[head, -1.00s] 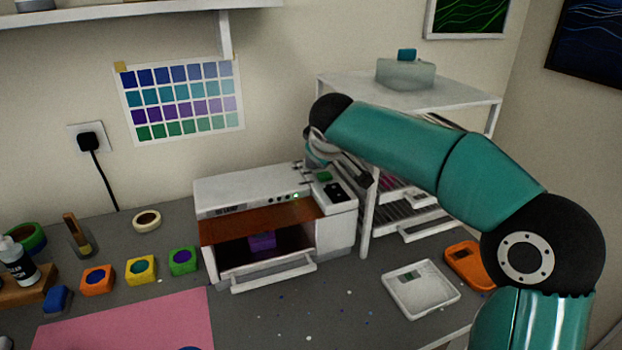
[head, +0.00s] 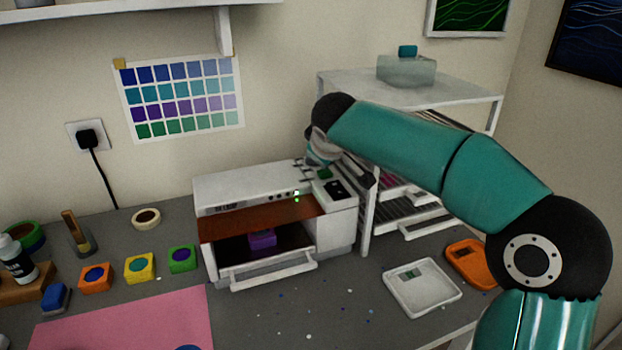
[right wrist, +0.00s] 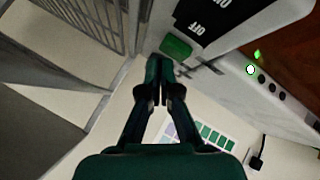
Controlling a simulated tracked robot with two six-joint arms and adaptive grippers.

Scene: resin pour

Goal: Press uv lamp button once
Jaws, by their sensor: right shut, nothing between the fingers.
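The UV lamp (head: 240,190) is a white box with an orange-brown window and an open front drawer. A purple block (head: 262,239) sits inside. Its green button (head: 324,174) is on the top right panel, beside a black ON/OFF switch (head: 334,189); the right wrist view shows the button (right wrist: 176,46) and the switch. My right gripper (right wrist: 159,64) is shut and empty, its tips right at the button's edge in that view. I cannot tell whether they touch it. In the head view my wrist partly hides the tips. My left gripper is not in view.
A white rack (head: 367,215) stands close to the lamp's right side. A white scale (head: 422,290) and an orange device (head: 470,264) lie in front of it. Coloured pots, a tape roll (head: 146,218) and a pink mat (head: 130,322) are on the left. Green indicator lights (head: 296,196) show on the lamp's front.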

